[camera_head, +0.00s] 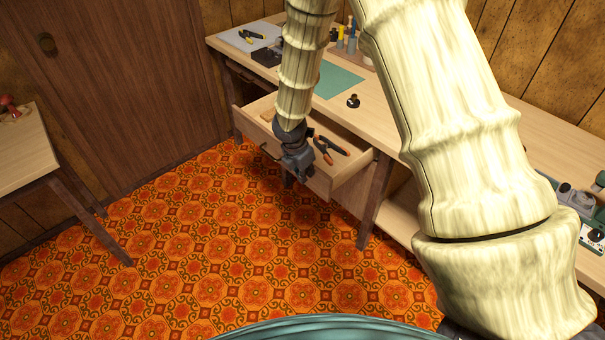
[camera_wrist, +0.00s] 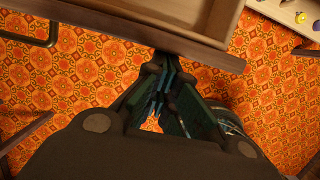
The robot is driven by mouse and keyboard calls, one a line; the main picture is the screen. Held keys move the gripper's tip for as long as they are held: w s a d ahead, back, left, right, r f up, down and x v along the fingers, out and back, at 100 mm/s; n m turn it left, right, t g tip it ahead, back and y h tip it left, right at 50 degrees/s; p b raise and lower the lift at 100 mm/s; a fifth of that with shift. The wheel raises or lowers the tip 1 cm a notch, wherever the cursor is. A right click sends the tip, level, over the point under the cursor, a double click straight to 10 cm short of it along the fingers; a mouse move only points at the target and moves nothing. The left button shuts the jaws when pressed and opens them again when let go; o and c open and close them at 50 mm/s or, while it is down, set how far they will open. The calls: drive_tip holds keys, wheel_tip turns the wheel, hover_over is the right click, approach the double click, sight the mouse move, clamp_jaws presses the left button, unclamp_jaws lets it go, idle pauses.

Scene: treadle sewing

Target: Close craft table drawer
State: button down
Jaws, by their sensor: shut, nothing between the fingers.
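The craft table drawer (camera_head: 352,172) is pulled out from under the table top in the head view. Its front panel also shows in the wrist view (camera_wrist: 120,28), crossing the top of the picture. Orange-handled pliers (camera_head: 330,146) lie in the drawer. A dark drawer handle (camera_head: 268,152) sticks out from the front, left of my gripper; it also shows in the wrist view (camera_wrist: 40,40). My gripper (camera_head: 298,176) is shut and empty at the drawer front, pointing down. In the wrist view its fingertips (camera_wrist: 163,62) are at the panel's lower edge; I cannot tell whether they touch it.
The craft table (camera_head: 395,130) carries a green mat (camera_head: 338,80), a dark knobbed item (camera_head: 353,101) and tools at the back. A side table (camera_head: 25,155) stands at the left. The patterned floor (camera_head: 220,240) before the drawer is clear.

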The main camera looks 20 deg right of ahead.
drive_tip(key=w+d+p, duration=0.2)
drive_tip(key=d, duration=0.4)
drive_tip(key=w+d+p, duration=0.3)
drive_tip(key=d, duration=0.4)
drive_tip(key=w+d+p, duration=0.2)
drive_tip(key=d+p, duration=0.1)
drive_tip(key=d, duration=0.4)
drive_tip(key=shift+w+d, duration=0.2)
drive_tip(key=shift+d, duration=0.05)
